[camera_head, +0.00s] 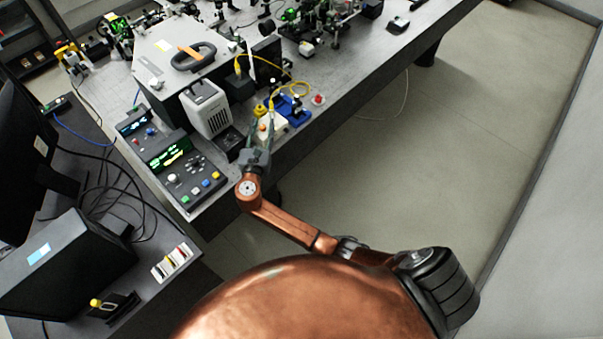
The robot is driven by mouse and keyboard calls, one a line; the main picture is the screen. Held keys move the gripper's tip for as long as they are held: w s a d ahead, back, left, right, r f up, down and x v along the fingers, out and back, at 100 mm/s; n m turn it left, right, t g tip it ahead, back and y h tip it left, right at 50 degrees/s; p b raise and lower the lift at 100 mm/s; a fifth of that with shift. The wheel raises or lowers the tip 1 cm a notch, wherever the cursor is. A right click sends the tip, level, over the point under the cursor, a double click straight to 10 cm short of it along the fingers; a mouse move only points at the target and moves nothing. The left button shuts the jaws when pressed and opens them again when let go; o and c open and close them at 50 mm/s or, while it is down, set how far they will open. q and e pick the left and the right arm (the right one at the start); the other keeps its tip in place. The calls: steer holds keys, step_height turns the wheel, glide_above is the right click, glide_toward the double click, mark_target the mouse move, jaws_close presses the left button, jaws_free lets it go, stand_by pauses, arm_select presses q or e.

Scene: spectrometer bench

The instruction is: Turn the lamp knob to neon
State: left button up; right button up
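My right gripper (260,127) is over the front edge of the bench, its two fingers parted and pointing away from me. A small white block with an orange top (265,130) shows between and beside the fingers; I cannot tell whether they touch it. A white vented housing (205,108) stands to the left of the gripper, with a low black box (232,146) in front of it. A dark control unit (188,178) with a lit green display, a pale round knob (172,177) and coloured buttons is further left. No lamp labels are readable, so I cannot tell which part is the lamp knob. My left gripper is out of view.
A blue holder (291,110) with a yellow cable and a red-topped piece (318,99) are right of the gripper. A large grey instrument (165,50) and optics stand behind. A side desk (150,262) is at left. The floor at right is clear.

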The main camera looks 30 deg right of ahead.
steer(key=n+t+y, duration=0.1)
steer(key=y, duration=0.1)
steer(key=n+t+y+b, duration=0.1)
steer(key=n+y, duration=0.1)
steer(key=shift+d+f+y+b, duration=0.15)
steer(key=shift+f+y+b, duration=0.05)
steer(key=shift+y+b, duration=0.1)
steer(key=n+y+b, duration=0.3)
steer(key=n+y, duration=0.1)
steer(key=y, duration=0.2)
steer(key=shift+t, duration=0.4)
steer(key=s+p, duration=0.1)
steer(key=s, duration=0.7)
steer(key=d+f+m, duration=0.2)
steer(key=s+d+f+m+g+h, duration=0.1)
steer(key=d+f+m, duration=0.1)
steer(key=d+f+m+g+h, duration=0.1)
steer(key=d+f+m, duration=0.1)
steer(key=m, duration=0.1)
steer(key=shift+s+f, duration=0.15)
steer(key=shift+s, duration=0.2)
steer(key=s+d+f+m+g, duration=0.1)
steer(key=d+f+m, duration=0.1)
steer(key=f, duration=0.7)
steer(key=s+d+f+m+g, duration=0.1)
steer(key=d+f+m+g, duration=0.1)
steer(key=f, duration=0.8)
steer(key=shift+d+m+g+h, duration=0.25)
steer(key=shift+m+g+h, duration=0.05)
steer(key=shift+m, duration=0.3)
